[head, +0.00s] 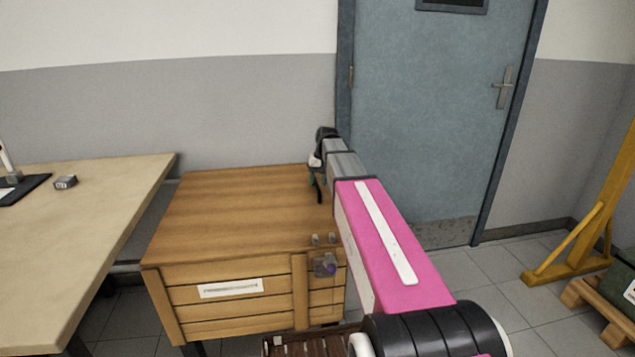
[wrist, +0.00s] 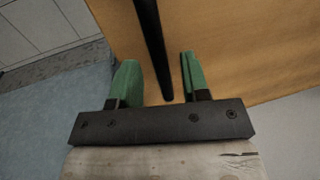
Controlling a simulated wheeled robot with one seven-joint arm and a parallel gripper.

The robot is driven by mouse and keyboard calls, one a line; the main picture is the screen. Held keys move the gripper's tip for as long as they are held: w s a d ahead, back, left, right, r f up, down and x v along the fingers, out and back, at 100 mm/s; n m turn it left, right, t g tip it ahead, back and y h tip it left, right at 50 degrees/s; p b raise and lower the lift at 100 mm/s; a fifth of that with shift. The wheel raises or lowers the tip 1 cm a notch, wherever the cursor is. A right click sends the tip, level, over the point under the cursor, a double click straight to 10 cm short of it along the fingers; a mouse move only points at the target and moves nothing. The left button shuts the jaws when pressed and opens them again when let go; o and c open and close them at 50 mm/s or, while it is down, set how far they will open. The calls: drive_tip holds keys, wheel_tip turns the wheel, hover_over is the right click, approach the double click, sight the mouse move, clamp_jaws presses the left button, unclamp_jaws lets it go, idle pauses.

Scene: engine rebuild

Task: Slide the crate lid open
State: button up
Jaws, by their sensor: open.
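The wooden crate (head: 226,312) stands in the middle of the head view. Its flat lid (head: 240,205) covers the visible top, and the lid also shows in the wrist view (wrist: 245,50). A dark bar (wrist: 151,40) runs along the lid's edge in the wrist view. My gripper (wrist: 159,62) is open there, with one green finger on each side of the bar. Neither finger clearly touches it. In the head view my gripper (head: 317,182) is at the lid's right edge, partly hidden by my arm, which also covers part of the crate's right side.
A pale workbench (head: 85,225) stands close on the left, with a small grey block (head: 65,182) on it. A blue door (head: 430,120) is behind. A yellow frame (head: 590,230) stands at right. A brown slatted box (head: 310,344) sits below the crate's front.

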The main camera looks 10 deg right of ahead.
drive_tip(key=shift+a+f, duration=0.1)
drive_tip(key=shift+f, duration=0.25)
clamp_jaws()
hover_over(187, 205)
drive_tip(key=shift+a, duration=0.1)
unclamp_jaws()
drive_tip(key=shift+r, duration=0.15)
wheel_tip(187, 205, up, 10)
drive_tip(key=d, duration=0.2)
drive_tip(key=shift+r, duration=0.2)
drive_tip(key=shift+d, duration=0.1)
